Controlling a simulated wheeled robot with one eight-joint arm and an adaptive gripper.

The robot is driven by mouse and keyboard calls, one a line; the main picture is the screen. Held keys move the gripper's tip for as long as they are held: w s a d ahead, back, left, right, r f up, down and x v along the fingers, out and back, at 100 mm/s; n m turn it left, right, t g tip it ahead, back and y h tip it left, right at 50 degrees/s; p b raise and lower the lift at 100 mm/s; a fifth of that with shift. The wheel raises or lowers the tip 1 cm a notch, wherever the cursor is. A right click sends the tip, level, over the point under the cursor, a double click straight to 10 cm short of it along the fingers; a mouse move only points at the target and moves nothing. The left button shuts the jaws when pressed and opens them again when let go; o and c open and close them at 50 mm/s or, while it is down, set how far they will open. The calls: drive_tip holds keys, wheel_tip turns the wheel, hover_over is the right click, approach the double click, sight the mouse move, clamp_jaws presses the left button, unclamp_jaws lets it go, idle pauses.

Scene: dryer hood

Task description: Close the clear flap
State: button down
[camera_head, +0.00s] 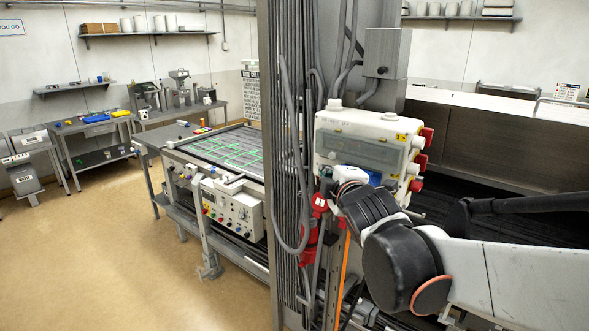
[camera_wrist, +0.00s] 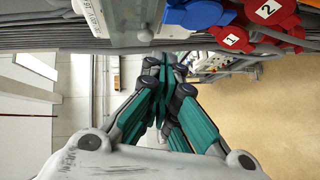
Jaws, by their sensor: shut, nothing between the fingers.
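The clear flap (camera_head: 358,152) is a see-through panel across the front of a white electrical box (camera_head: 350,122) on the grey column. I cannot tell its exact angle. In the wrist view the box (camera_wrist: 92,14) shows at the top edge, cut off by the frame. My gripper (camera_wrist: 158,64) has green-padded fingers that come together, shut and empty, close to the box's edge. I cannot tell whether the fingertips touch the flap. In the head view my wrist hides most of the gripper, which is just below the box's front.
Red sockets (camera_head: 424,138) stick out on the box's right side. Red and blue sockets (camera_wrist: 268,11) are at the top right of the wrist view. Cables (camera_head: 292,130) run down the column. A control table (camera_head: 222,150) stands left of it; the floor (camera_head: 120,250) there is clear.

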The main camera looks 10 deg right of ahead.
drive_tip(key=s, duration=0.7)
drive_tip(key=s+d+f+m+g+b, duration=0.1)
drive_tip(key=s+f+m+g+b, duration=0.2)
drive_tip(key=f, duration=0.8)
drive_tip(key=s+d+f+m+g+b, duration=0.1)
drive_tip(key=s+f+m+g+b, duration=0.2)
drive_tip(key=s+f+m+b, duration=0.4)
drive_tip(key=s+d+f+m+g+b, duration=0.1)
drive_tip(key=s+f+m+g+b, duration=0.2)
drive_tip(key=f, duration=1.3)
drive_tip(key=s+m+b, duration=0.3)
drive_tip(key=s+b, duration=0.3)
drive_tip(key=shift+s+d+b, duration=0.2)
drive_tip(key=shift+s+b, duration=0.1)
drive_tip(key=shift+b, duration=0.05)
drive_tip(key=shift+f, duration=0.15)
